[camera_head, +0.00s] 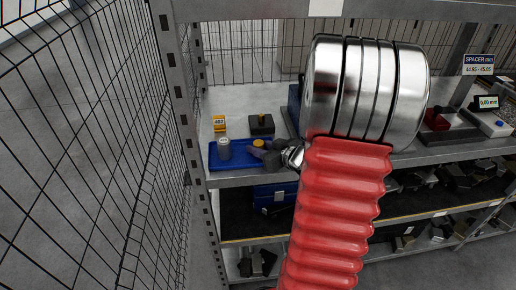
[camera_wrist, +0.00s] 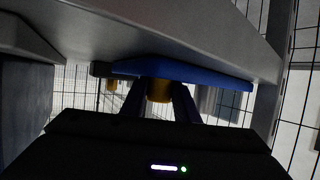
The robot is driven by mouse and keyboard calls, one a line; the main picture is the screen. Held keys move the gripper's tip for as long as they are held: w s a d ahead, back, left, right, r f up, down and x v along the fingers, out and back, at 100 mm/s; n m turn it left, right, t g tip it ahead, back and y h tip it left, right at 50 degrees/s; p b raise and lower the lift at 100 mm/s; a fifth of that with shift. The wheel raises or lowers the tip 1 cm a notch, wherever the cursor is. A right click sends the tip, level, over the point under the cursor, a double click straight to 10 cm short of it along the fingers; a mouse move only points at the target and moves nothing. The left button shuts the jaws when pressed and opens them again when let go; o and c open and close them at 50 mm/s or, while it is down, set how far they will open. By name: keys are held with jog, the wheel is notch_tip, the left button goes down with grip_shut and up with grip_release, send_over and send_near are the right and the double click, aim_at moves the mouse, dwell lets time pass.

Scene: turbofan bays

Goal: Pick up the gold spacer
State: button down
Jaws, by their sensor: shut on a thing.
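The gold spacer (camera_head: 259,143) is a small round piece at the blue tray (camera_head: 215,162) on the shelf. My gripper (camera_head: 262,150) reaches in from the right, low over the tray, and is shut on the spacer. In the wrist view, which looks upside down, the gold spacer (camera_wrist: 159,91) stands between the two dark fingers of my gripper (camera_wrist: 160,97), against the blue tray (camera_wrist: 220,79). I cannot tell whether it still touches the tray. My arm hides part of the tray's right side.
A grey cylinder (camera_head: 224,149) stands at the tray's left. Behind are a yellow label block (camera_head: 219,123) and a black block (camera_head: 261,126) with a gold-coloured top. A shelf post (camera_head: 186,110) and wire mesh (camera_head: 100,130) bound the left. Gauges (camera_head: 487,102) stand at right.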

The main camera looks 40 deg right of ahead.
aim_at(259, 143)
notch_tip(259, 143, up, 10)
dwell(0.7)
dwell(0.5)
